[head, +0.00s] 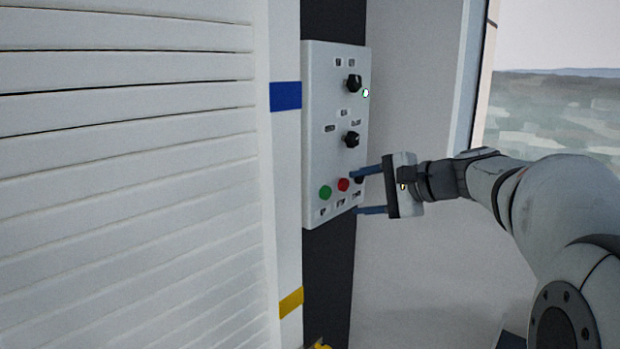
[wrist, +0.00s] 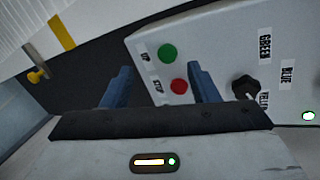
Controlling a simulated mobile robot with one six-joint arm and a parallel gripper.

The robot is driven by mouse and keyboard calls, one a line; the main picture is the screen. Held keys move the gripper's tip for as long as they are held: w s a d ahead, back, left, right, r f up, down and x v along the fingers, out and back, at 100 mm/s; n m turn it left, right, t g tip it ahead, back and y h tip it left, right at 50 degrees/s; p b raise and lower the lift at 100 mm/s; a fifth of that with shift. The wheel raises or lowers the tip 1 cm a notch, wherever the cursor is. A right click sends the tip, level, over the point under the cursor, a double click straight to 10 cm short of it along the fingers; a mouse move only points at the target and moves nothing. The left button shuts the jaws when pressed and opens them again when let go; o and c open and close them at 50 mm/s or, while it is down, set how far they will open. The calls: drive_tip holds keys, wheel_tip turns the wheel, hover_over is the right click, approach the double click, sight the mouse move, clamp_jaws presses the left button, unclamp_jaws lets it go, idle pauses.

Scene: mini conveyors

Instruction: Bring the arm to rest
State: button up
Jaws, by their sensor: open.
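My gripper (head: 357,194) is open, with its two blue fingers apart and nothing visible between them. In the head view it reaches in from the right to the lower right edge of a light grey control panel (head: 320,110). In the wrist view my gripper (wrist: 157,88) has one finger over the panel's face (wrist: 215,50), near the red button (wrist: 179,86), and the other over the dark post. I cannot tell whether the fingers touch the panel. My arm extends to the right, bent at its joints.
The panel has a green button (head: 325,192), a red button (head: 343,185), and black knobs (head: 352,139). A white slatted shutter (head: 130,130) fills the left. A window (head: 550,110) is at the upper right. A yellow knob-like part (wrist: 36,76) shows in the wrist view.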

drive_tip(key=s+a+f+n+g+h+p, duration=0.3)
drive_tip(key=s+f+n+g+h, duration=0.2)
drive_tip(key=s+f, duration=0.65)
drive_tip(key=s+d+f+n+h+p, duration=0.1)
drive_tip(key=s+d+f+n+h, duration=0.1)
drive_tip(key=s, duration=0.4)
drive_tip(key=s+d+f+n+g+h+p, duration=0.1)
drive_tip(key=s+d+f+n+h+p, duration=0.1)
drive_tip(key=s, duration=0.5)
wheel_tip(320, 180, down, 2)
drive_tip(key=n+h, duration=0.1)
drive_tip(key=n, duration=0.1)
drive_tip(key=shift+s+d+n, duration=0.15)
drive_tip(key=shift+s+n, duration=0.05)
drive_tip(key=shift+n, duration=0.1)
drive_tip(key=shift+c, duration=0.2)
